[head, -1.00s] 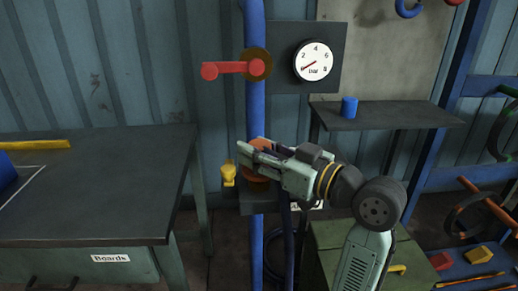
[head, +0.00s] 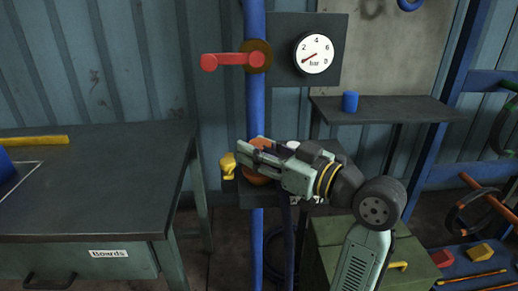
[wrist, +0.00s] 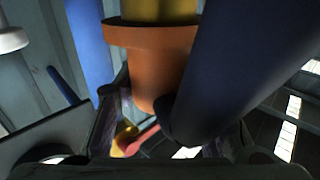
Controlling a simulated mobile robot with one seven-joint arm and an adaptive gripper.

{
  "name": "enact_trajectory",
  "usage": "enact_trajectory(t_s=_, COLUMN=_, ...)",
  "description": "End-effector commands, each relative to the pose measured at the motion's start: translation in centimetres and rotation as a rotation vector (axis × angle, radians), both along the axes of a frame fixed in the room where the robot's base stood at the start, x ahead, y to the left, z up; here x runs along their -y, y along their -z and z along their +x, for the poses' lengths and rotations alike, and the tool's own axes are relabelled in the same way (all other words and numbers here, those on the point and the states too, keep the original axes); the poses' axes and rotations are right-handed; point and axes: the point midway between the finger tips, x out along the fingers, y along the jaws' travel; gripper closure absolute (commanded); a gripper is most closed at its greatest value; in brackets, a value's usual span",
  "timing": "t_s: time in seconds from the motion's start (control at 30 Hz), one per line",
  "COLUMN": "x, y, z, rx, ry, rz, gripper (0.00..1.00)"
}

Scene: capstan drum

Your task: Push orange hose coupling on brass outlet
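The orange hose coupling (wrist: 155,70) fills the middle of the wrist view, its wide rim at the top. The yellow brass outlet (wrist: 150,10) shows directly above the rim; I cannot tell how far it sits inside. In the head view, orange of the coupling (head: 257,178) shows above and below my gripper (head: 248,158). My gripper reaches in from the right with its fingers around the coupling.
A vertical blue pipe (head: 257,105) carries a red lever (head: 232,60). A yellow fitting (head: 228,166) sits left of the pipe. A gauge (head: 314,53) is above, a shelf (head: 400,110) with a blue cup (head: 350,101) right, a workbench (head: 90,190) left, a green box (head: 345,235) below.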

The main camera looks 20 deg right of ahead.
Motion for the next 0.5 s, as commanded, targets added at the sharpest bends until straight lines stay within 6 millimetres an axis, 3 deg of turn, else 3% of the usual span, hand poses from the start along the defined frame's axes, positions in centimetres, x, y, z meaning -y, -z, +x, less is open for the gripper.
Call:
enact_trajectory(t_s=0.33, x=-0.01, y=-0.01, z=0.0, rx=-0.001, ry=0.0, rz=0.0, gripper=0.41)
enact_trajectory(t_s=0.5, x=-0.01, y=0.0, z=0.0, rx=-0.001, ry=0.0, rz=0.0, gripper=0.4)
